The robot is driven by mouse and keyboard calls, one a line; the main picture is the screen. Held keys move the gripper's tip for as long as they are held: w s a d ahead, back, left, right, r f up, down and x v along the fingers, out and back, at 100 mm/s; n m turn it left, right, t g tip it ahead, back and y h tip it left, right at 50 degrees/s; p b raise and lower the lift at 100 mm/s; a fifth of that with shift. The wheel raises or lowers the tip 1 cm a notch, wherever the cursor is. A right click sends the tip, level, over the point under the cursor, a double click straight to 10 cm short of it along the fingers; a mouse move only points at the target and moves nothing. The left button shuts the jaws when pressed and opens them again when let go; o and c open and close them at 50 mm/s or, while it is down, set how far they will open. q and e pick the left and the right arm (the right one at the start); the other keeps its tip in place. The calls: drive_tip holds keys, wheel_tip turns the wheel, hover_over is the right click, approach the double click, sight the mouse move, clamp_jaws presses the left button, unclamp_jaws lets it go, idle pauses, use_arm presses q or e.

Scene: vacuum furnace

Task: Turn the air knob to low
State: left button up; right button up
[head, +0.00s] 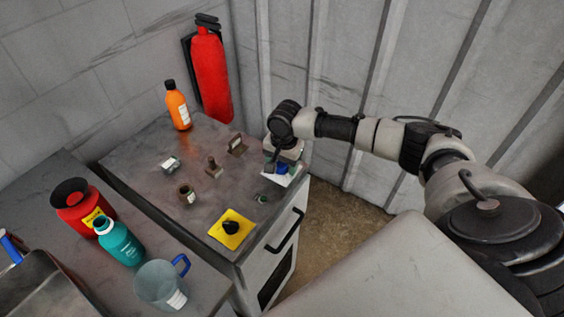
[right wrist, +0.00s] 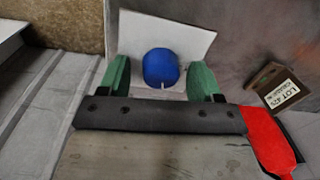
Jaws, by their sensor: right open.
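A blue knob (right wrist: 161,67) on a white plate (right wrist: 192,38) sits near the right edge of the worktop, partly hidden under my right gripper in the head view, where the plate (head: 283,179) still shows. In the right wrist view, the two green fingers of my right gripper (right wrist: 160,80) are open, one on each side of the blue knob; contact cannot be told. A black knob (head: 231,227) on a yellow plate (head: 222,239) sits nearer the front. No readable label shows which knob is air. My left gripper is not in view.
The worktop (head: 150,150) holds several small brown parts and an orange bottle (head: 178,108). A red extinguisher (head: 211,75) hangs behind. A red container (head: 83,210), a teal bottle (head: 119,243) and a clear jug (head: 160,284) stand at left. A black handle (head: 288,230) juts from the cabinet front.

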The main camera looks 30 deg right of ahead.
drive_tip(key=c, duration=0.9)
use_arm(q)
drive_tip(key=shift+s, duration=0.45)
use_arm(e)
drive_tip(key=shift+c, duration=0.2)
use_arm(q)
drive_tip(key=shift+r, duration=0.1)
